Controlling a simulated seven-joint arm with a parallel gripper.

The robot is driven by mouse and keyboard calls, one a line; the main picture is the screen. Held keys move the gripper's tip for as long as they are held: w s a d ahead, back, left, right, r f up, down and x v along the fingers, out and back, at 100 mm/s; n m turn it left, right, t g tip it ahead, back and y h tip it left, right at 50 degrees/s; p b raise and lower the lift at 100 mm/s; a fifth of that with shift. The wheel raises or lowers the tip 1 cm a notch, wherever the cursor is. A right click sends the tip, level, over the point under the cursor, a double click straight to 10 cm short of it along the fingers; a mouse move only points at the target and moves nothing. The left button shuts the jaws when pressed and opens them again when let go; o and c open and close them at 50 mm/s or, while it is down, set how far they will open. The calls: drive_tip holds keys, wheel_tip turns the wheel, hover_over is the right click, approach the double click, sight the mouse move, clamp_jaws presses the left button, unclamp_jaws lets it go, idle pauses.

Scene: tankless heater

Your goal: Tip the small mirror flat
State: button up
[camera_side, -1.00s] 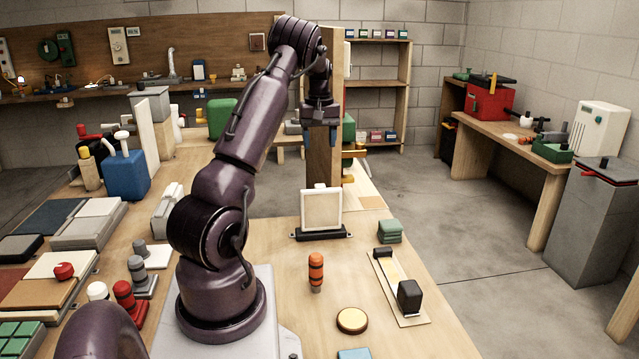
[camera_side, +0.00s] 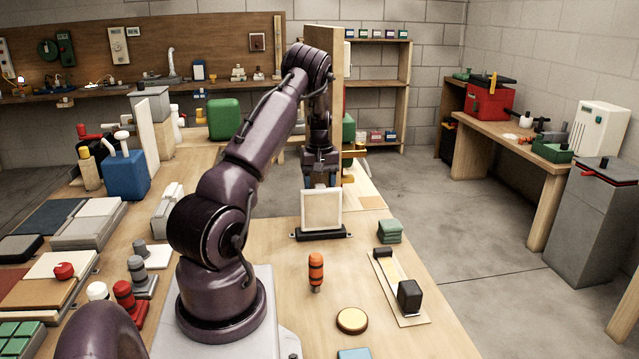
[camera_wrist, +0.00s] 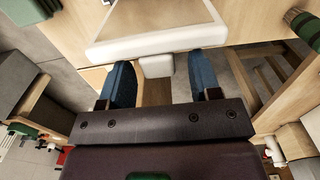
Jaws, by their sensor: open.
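The small mirror (camera_side: 321,210) is a pale square panel standing upright in a black base (camera_side: 321,233) on the wooden table. Its light frame (camera_wrist: 155,45) and a small pale tab (camera_wrist: 157,66) on the frame's edge show in the wrist view. My gripper (camera_side: 321,182) is low at the mirror's top edge, partly hidden behind the panel in the side view. In the wrist view my gripper (camera_wrist: 165,64) has its two blue fingers apart, one on each side of the tab. Visible gaps separate the tab from both fingers.
A green block (camera_side: 389,231) sits right of the base. An orange and black cylinder (camera_side: 316,272), a round yellow disc (camera_side: 352,320) and a board with a black block (camera_side: 409,295) are in front.

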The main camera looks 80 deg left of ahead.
sight(322, 207)
clamp_jaws()
drive_tip(key=shift+d+r+y, duration=0.2)
drive_tip(key=shift+d+y, duration=0.6)
drive_tip(key=shift+d, duration=0.25)
drive_tip(key=d+y, duration=0.4)
drive_tip(key=shift+d+f, duration=0.2)
drive_tip(key=shift+d, duration=0.05)
drive_tip(key=shift+d+f+y, duration=0.35)
drive_tip(key=shift+d+y, duration=0.45)
drive_tip(key=shift+y, duration=0.05)
drive_tip(key=shift+d+f+y, duration=0.35)
drive_tip(key=shift+d+y, duration=0.4)
drive_tip(key=shift+y, duration=0.1)
unclamp_jaws()
drive_tip(key=v, duration=1.3)
drive_tip(key=shift+f, duration=0.1)
